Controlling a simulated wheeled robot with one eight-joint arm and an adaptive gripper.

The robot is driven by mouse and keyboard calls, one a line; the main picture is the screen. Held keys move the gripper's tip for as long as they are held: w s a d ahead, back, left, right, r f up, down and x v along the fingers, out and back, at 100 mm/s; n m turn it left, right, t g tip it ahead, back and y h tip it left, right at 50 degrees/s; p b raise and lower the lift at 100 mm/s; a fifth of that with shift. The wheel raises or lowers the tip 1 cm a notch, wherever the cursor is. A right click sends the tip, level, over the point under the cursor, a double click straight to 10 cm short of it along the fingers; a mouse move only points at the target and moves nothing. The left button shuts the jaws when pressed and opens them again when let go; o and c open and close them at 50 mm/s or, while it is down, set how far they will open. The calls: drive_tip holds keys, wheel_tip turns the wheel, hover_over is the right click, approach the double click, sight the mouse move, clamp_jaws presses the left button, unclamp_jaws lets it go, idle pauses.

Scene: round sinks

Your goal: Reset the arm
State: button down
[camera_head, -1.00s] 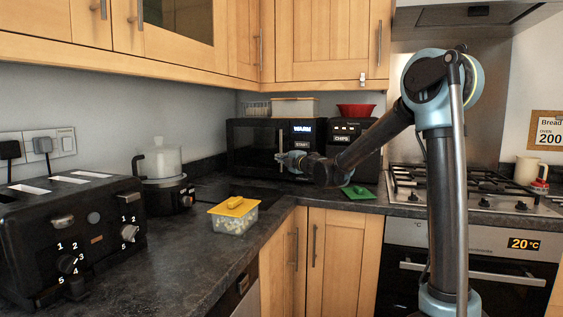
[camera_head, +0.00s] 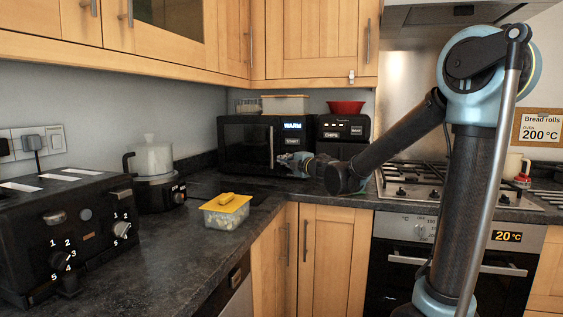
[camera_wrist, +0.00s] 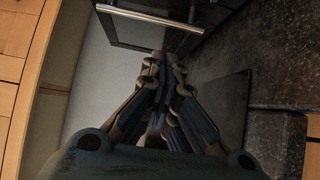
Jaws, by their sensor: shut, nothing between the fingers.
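My gripper (camera_head: 284,160) is shut and empty. It reaches in front of the lower right part of the black microwave (camera_head: 243,143), above the worktop. I cannot tell whether it touches the microwave. My arm comes from the right of the head view, bent at a high elbow, with the forearm sloping down to the left. In the wrist view the closed fingers (camera_wrist: 166,62) point toward a metal bar handle (camera_wrist: 160,19) on a dark door, with a gap in the picture between them.
A tub with a yellow lid (camera_head: 228,203), a white-lidded pot (camera_head: 155,160) and a black toaster (camera_head: 65,235) stand on the left counter. A black appliance (camera_head: 344,130) stands right of the microwave. The hob (camera_head: 440,190) is behind my arm. Wall cupboards (camera_head: 315,40) hang above.

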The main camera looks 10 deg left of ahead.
drive_tip(key=w+d+m+t+h, duration=0.3)
drive_tip(key=d+m+h, duration=0.5)
drive_tip(key=d, duration=1)
drive_tip(key=s+d+f+m+h, duration=0.2)
drive_tip(key=d+m, duration=0.1)
drive_tip(key=d, duration=0.3)
drive_tip(key=s+d+f+m+g+h, duration=0.1)
drive_tip(key=s+d+f+m+h, duration=0.15)
drive_tip(key=d, duration=0.35)
drive_tip(key=s+d+f+m+h, duration=0.2)
drive_tip(key=d+m, duration=0.2)
drive_tip(key=d, duration=0.1)
drive_tip(key=s+d+f+m+g+h, duration=0.2)
drive_tip(key=s+d+f+m+g, duration=0.4)
drive_tip(key=s+d+f, duration=0.6)
drive_tip(key=s+a+f+m+g+y, duration=0.1)
drive_tip(key=s+f, duration=0.4)
drive_tip(key=s, duration=0.5)
drive_tip(key=s+a+f+m+g+y, duration=0.2)
drive_tip(key=s+a+f+g, duration=0.2)
drive_tip(key=s, duration=0.6)
drive_tip(key=shift+f+g, duration=0.55)
drive_tip(key=shift+g, duration=0.15)
drive_tip(key=shift+m+y, duration=0.25)
